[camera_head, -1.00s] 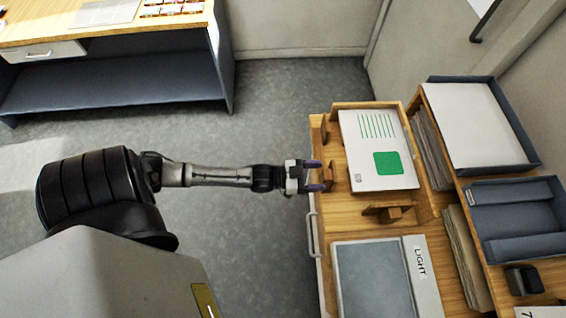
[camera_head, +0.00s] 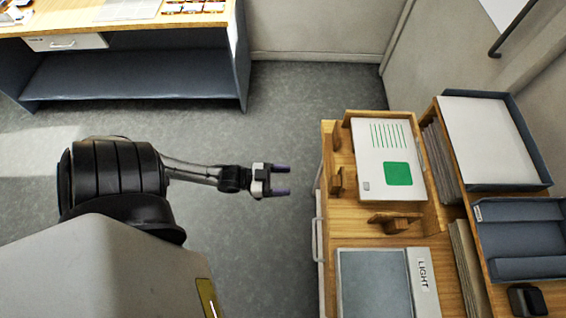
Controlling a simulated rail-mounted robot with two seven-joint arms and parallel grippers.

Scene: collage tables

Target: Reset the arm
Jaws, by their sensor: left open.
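My left gripper (camera_head: 282,180) is in the middle of the head view, at the end of my left arm. Its two purple-grey fingers are apart, with nothing between them. It hangs over the grey floor, left of the wooden table and apart from it. A white card (camera_head: 387,158) with green lines and a green square lies in a wooden holder on that table, to the right of the gripper. My right gripper does not show.
The wooden table (camera_head: 442,250) bears a grey panel labelled LIGHT (camera_head: 375,285), a wooden block (camera_head: 394,221), a blue tray with white paper (camera_head: 545,172) and an emptier blue tray (camera_head: 520,238). A desk (camera_head: 130,38) stands at the upper left. The floor (camera_head: 300,110) between is clear.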

